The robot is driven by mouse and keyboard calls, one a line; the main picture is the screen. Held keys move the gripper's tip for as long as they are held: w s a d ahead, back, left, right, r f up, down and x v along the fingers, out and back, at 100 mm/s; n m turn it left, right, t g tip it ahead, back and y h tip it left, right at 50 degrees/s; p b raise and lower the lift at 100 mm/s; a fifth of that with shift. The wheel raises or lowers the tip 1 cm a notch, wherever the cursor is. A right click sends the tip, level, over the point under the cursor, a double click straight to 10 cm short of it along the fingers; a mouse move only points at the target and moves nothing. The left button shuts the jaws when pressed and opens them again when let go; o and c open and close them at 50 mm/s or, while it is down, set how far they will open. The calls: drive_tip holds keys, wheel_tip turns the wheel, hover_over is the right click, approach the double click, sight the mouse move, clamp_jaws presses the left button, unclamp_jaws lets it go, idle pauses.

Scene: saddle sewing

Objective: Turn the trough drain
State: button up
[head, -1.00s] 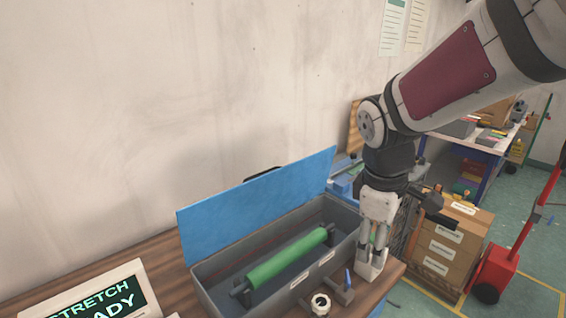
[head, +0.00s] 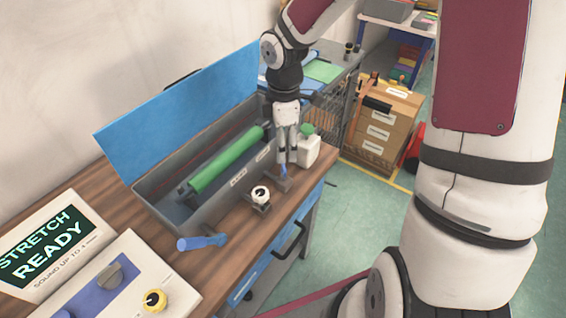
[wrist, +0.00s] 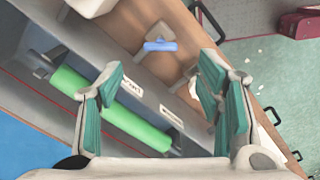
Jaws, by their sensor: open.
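The grey trough (head: 160,182) stands on the wooden bench with its blue lid raised and a green roller (head: 215,172) inside. In the wrist view a blue lever (wrist: 160,46) lies crosswise beyond the fingertips. Contact with the lever is not visible.
A white bottle with a green cap (head: 308,147) stands close to the right of my gripper. A white ring-shaped fitting (head: 260,194) and a blue handle (head: 202,241) are nearer the front. A control panel (head: 112,280) is at left. Cartons (head: 385,127) stand beyond the bench.

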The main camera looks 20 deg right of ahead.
sight(284, 167)
wheel_tip(284, 167, down, 8)
drive_tip(key=shift+f, duration=0.15)
idle(0.3)
drive_tip(key=shift+s, duration=0.1)
drive_tip(key=c, duration=1.2)
